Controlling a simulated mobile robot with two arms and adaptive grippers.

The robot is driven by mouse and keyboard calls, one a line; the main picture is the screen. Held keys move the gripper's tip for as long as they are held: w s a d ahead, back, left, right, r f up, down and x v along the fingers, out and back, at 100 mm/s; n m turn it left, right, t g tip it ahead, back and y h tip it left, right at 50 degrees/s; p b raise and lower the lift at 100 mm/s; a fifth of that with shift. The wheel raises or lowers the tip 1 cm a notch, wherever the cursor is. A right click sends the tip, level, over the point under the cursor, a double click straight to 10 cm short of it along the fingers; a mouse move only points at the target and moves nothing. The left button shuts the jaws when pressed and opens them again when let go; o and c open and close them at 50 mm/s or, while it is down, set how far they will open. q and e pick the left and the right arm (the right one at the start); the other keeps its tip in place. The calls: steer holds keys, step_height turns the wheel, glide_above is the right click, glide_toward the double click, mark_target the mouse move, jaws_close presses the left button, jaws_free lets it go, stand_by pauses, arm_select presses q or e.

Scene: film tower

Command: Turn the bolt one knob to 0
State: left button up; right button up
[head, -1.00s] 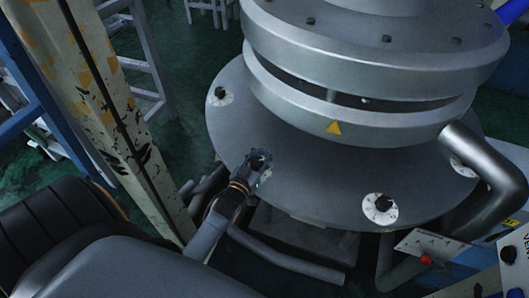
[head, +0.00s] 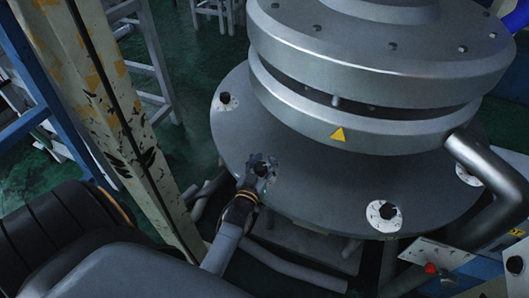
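Several black knobs on white round dials sit around the grey round flange (head: 320,190) of the metal tower. One knob (head: 225,98) is at the left rim, another (head: 386,211) at the front right, and a third dial (head: 467,175) is partly hidden behind the pipe. My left gripper (head: 262,167) is at the flange's front left edge, over another dial (head: 272,166), which it mostly covers. Its fingers are at the dark knob there, but I cannot tell whether they grip it. I cannot read which knob is bolt one or its setting. My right gripper is not in view.
A thick bent pipe (head: 486,166) leaves the tower at the right. A control panel with a red button (head: 431,268) stands at the lower right. A worn, paint-chipped beam (head: 117,125) rises left of the flange. Green floor (head: 200,130) shows between them.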

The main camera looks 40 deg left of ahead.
arm_select(q)
steer(key=shift+r, duration=0.1)
steer(key=shift+s, duration=0.1)
steer(key=v, duration=0.7)
steer(key=shift+s+d, duration=0.15)
steer(key=shift+o, duration=0.2)
